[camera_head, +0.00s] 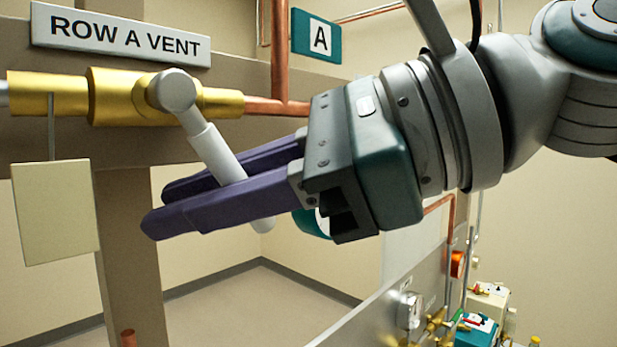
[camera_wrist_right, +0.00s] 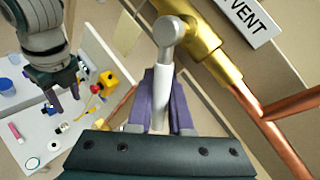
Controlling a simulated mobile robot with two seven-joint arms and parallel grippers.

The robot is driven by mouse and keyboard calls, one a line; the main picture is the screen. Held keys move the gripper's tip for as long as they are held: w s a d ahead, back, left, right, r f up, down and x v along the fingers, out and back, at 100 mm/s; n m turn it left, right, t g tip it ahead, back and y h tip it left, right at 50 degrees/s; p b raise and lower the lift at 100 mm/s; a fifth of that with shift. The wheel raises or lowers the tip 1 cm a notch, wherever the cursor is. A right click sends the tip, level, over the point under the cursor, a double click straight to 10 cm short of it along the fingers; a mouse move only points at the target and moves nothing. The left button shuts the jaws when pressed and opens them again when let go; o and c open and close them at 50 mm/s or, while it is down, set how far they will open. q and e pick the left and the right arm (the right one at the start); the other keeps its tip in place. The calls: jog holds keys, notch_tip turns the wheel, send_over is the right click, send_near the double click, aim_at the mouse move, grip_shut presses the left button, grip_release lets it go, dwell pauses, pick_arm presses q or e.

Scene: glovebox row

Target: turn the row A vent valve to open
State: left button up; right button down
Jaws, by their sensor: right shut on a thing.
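The row A vent valve (camera_head: 113,96) is a brass body on a horizontal pipe under the "ROW A VENT" sign (camera_head: 122,33). Its white lever (camera_head: 210,148) runs from a grey hub down and to the right, at a slant across the line of the pipe. My right gripper (camera_head: 160,207) is shut on the lever, with one purple finger on each side of it; the lever's end sticks out below the fingers. The right wrist view also shows the lever (camera_wrist_right: 162,92) between the fingers. My left gripper (camera_wrist_right: 64,103) appears only there, small, over a white bench, away from the valve.
A blank cream tag (camera_head: 55,210) hangs from the pipe left of the valve. A copper pipe (camera_head: 280,50) rises right of it, beside a teal "A" sign (camera_head: 316,37). A panel with a gauge (camera_head: 410,309) and brass fittings stands at lower right. Small items lie on the white bench (camera_wrist_right: 42,130).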

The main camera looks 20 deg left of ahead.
dwell(0.4)
jog(key=c, duration=0.8)
grip_release()
jog(key=shift+c, duration=0.2)
jog(key=b+v, duration=0.7)
jog(key=v, duration=0.3)
